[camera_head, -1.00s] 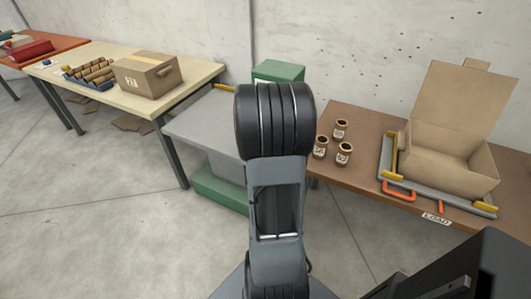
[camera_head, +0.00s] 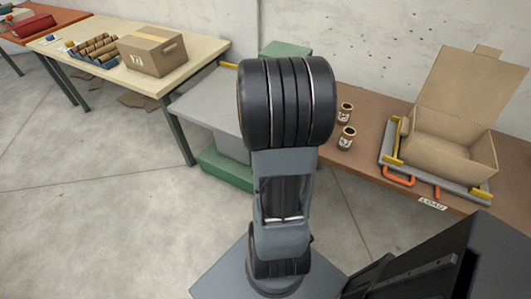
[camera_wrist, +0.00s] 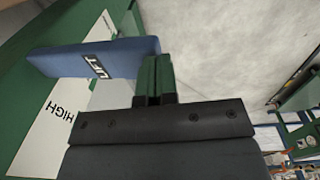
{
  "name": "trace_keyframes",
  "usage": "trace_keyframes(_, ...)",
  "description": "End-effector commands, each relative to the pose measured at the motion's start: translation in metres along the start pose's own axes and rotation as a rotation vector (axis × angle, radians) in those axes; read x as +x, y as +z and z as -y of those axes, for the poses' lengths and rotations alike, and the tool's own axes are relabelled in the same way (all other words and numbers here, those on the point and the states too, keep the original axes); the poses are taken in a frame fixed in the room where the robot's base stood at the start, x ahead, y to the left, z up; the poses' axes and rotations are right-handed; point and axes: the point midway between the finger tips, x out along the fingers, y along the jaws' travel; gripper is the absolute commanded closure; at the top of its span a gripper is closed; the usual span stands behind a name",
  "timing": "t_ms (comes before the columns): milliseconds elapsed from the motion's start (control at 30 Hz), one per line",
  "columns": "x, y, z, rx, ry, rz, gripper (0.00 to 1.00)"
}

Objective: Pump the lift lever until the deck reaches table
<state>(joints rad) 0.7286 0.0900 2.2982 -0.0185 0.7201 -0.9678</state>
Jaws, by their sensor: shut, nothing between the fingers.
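In the wrist view a blue lever (camera_wrist: 75,59) marked LIFT extends in from the left, beside a white panel (camera_wrist: 45,135) marked HIGH on a green housing. My gripper (camera_wrist: 153,62) is shut and empty, its fingertips right at the lever's right end; I cannot tell whether they touch it. In the head view the lift's grey deck (camera_head: 203,98) stands over a green base (camera_head: 226,170), between two tables. The deck looks a little lower than the cream table (camera_head: 200,47). My arm hides the deck's right part. The lever is not visible in the head view.
A closed carton (camera_head: 150,52) and a blue tray of rolls (camera_head: 92,57) stand on the cream table. The brown table (camera_head: 375,110) holds jars (camera_head: 346,138) and an open box (camera_head: 440,140) on a grey tray with orange handles.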

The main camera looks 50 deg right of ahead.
Motion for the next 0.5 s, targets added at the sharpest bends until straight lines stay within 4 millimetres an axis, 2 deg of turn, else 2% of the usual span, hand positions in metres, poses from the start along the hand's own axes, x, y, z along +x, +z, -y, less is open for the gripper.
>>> trace_keyframes(33,-0.011,-0.001,0.002,-0.001,0.003,-0.003,1.00)
trace_keyframes(200,-0.039,-0.001,0.008,-0.003,0.004,-0.002,1.00)
trace_keyframes(500,-0.063,-0.001,0.013,-0.002,0.003,-0.001,1.00)
